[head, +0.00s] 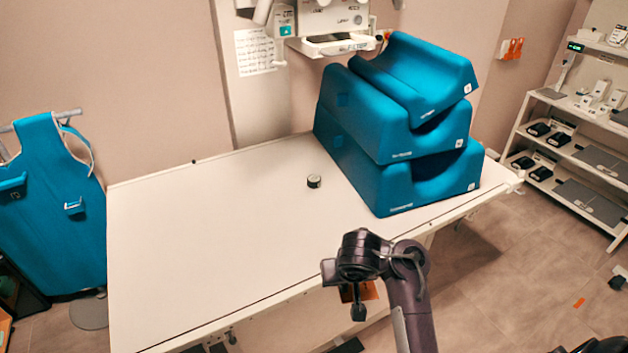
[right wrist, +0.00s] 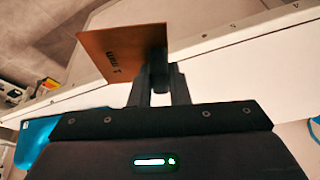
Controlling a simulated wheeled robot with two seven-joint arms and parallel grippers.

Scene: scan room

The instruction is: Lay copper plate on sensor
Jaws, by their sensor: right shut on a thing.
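The copper plate (right wrist: 118,52) is a thin, brownish-orange square with dark lettering. In the right wrist view it stands tilted between the fingertips of my right gripper (right wrist: 160,82), which is shut on it. In the head view the right gripper (head: 358,300) hangs beyond the table's near edge, and only a part of the plate (head: 370,290) shows behind it. A small dark round piece with a pale top (head: 314,182) lies on the table; I cannot tell for sure whether it is the sensor. My left gripper is not in view.
The long white table (head: 200,240) is mostly bare on its left and middle. Stacked blue foam cushions (head: 400,130) fill its right end. A blue apron (head: 55,200) hangs at the left. A shelf unit (head: 570,150) with devices stands at the right.

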